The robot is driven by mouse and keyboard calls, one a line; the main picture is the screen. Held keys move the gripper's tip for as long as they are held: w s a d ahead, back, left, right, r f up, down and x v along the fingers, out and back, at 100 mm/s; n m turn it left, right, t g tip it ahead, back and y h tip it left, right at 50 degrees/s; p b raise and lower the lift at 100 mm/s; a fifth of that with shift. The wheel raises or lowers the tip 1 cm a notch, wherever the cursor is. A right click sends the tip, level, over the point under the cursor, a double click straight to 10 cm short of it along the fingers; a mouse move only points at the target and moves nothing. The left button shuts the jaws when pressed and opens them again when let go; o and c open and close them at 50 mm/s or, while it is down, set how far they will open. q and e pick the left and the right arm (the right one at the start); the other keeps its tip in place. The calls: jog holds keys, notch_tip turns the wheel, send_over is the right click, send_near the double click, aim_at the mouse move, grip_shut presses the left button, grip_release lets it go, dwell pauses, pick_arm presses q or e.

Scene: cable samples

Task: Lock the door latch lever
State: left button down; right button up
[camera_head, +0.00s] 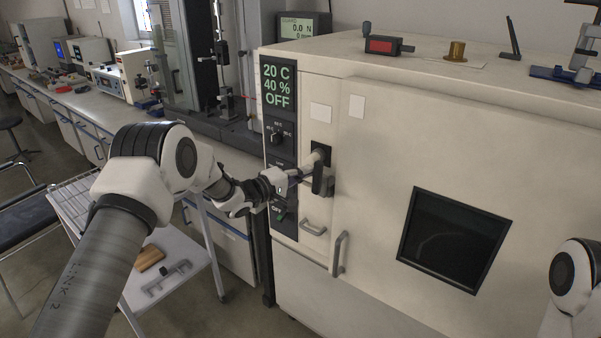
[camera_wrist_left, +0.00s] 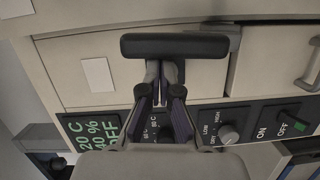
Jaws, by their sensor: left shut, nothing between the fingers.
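The latch lever (camera_head: 323,181) is a black bar on the front of the cream test chamber, beside the door's left edge. It stands vertical, below a black square plate (camera_head: 320,150). In the left wrist view the lever (camera_wrist_left: 175,46) is a dark bar across the picture, just beyond the fingertips. My left gripper (camera_head: 300,174) comes in from the left, level with the lever. Its fingers (camera_wrist_left: 165,72) are shut with nothing between them. The tips are at the lever's side; whether they touch it I cannot tell. My right gripper is out of view.
The chamber door (camera_head: 375,210) has a dark window (camera_head: 452,240) and a grey handle (camera_head: 340,254). A control panel (camera_head: 279,150) with display and knobs lies left of the lever, close to my left wrist. A white cart (camera_head: 190,278) stands below my left arm.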

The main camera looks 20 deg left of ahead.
aim_at(317, 175)
pick_arm(q)
jog(key=d+m, duration=0.1)
jog(key=s+d+m, duration=0.1)
jog(key=d+m, duration=0.1)
jog(key=shift+r+g+y, duration=0.1)
jog(key=shift+g+y, duration=0.2)
jog(key=s+d+f+m+y+b, duration=0.2)
jog(key=d+f+m+y+b, duration=0.1)
jog(key=d+f+m+b, duration=0.3)
jog(key=d+m+b, duration=0.1)
jog(key=m+b, duration=0.1)
jog(key=m, duration=0.1)
jog(key=shift+s+d+f+b, duration=0.15)
jog(key=shift+s+d+b, duration=0.1)
jog(key=shift+s+b, duration=0.15)
jog(key=shift+s+f, duration=0.1)
jog(key=shift+f, duration=0.05)
dwell(0.4)
